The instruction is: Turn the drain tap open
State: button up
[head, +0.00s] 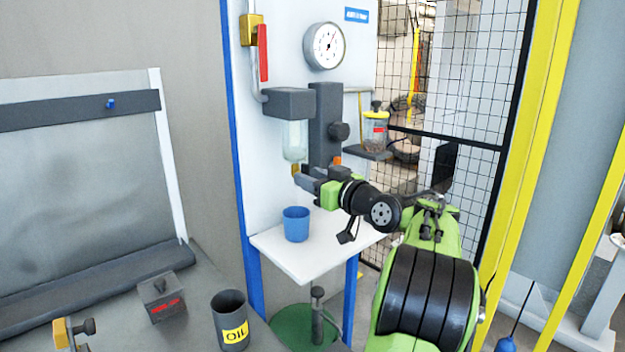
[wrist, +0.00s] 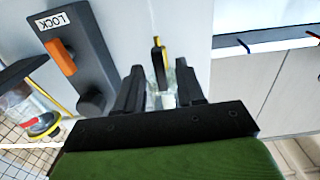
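The drain tap (head: 295,169) is a small brass-coloured fitting under the clear bowl (head: 295,140) on the white panel. In the wrist view a dark, yellow-edged piece that looks like the tap (wrist: 158,52) stands just beyond and between the fingertips, with part of the clear bowl behind it. My gripper (head: 304,178) is at the tap from the right and a little below the bowl. In the wrist view my gripper (wrist: 160,80) has its two dark fingers apart, with a gap on both sides of the tap. I cannot tell whether either finger touches it.
A blue cup (head: 296,224) stands on the white shelf (head: 315,262) below my gripper. A grey lock block (wrist: 75,62) with an orange lever and a small jar (head: 376,132) are close by. A red-handled valve (head: 263,55) and gauge (head: 325,46) are above.

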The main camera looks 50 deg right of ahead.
jog(key=v, duration=1.5)
jog(key=shift+s, duration=0.35)
jog(key=shift+w+a, duration=0.1)
